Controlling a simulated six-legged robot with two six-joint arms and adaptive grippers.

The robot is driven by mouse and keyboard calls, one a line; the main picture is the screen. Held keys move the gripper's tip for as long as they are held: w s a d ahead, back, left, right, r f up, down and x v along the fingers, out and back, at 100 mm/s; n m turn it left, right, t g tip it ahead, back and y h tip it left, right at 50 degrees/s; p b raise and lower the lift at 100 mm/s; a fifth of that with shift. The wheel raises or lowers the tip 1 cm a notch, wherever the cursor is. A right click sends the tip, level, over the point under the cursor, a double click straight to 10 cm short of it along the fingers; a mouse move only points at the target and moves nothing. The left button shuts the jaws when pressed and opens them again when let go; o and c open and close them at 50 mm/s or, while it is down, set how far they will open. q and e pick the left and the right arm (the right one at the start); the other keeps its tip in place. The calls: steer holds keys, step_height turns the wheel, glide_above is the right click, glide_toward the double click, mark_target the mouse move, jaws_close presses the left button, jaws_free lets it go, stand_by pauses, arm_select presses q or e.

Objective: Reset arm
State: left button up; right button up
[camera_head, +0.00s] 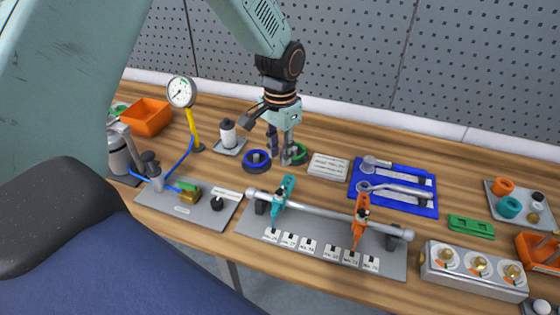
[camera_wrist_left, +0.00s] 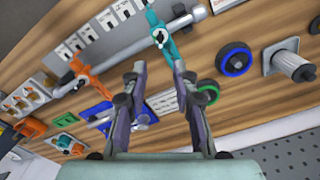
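My left gripper (camera_head: 281,154) points down over the wooden table in the head view, behind the metal bar (camera_head: 325,213). Its two fingers are apart with nothing between the tips; the wrist view also shows the left gripper (camera_wrist_left: 159,67) open. A teal clamp (camera_head: 283,194) and an orange clamp (camera_head: 361,212) sit on the bar. In the wrist view the teal clamp (camera_wrist_left: 160,36) lies just beyond the fingertips, with no visible contact. A green ring (camera_head: 299,153) is beside the fingers, partly hidden by them. My right gripper is not in view.
A blue ring (camera_head: 257,160) and a white roller (camera_head: 228,135) stand left of the gripper. A white card block (camera_head: 328,166) and a blue tool tray (camera_head: 427,205) lie to its right. A gauge (camera_head: 181,92) stands at the left. A pegboard (camera_head: 350,50) closes the back.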

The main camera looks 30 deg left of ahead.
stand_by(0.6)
arm_select(q)
steer(key=shift+n+h, duration=0.4)
steer(key=shift+n, duration=0.1)
steer(key=s+d+f, duration=0.2)
steer(key=s+f, duration=0.1)
steer(key=f, duration=0.1)
steer(key=s+d+f, duration=0.2)
steer(key=s+f, duration=0.2)
steer(key=f, duration=0.1)
steer(key=s+d+f, duration=0.2)
steer(key=s+f, duration=0.2)
steer(key=f, duration=0.1)
steer(key=shift+s+f, duration=0.25)
steer(key=s+d+f+n, duration=0.1)
steer(key=s+f, duration=0.2)
steer(key=s, duration=0.7)
steer(key=s+d+f+n, duration=0.1)
steer(key=s+f, duration=0.2)
steer(key=s, duration=0.7)
step_height(320, 180, down, 25)
steer(key=b, duration=2.5)
steer(key=shift+s+r+y, duration=0.15)
steer(key=shift+s+y, duration=0.1)
steer(key=shift+y, duration=0.15)
steer(key=shift+o, duration=1.2)
steer(key=shift+w, duration=0.1)
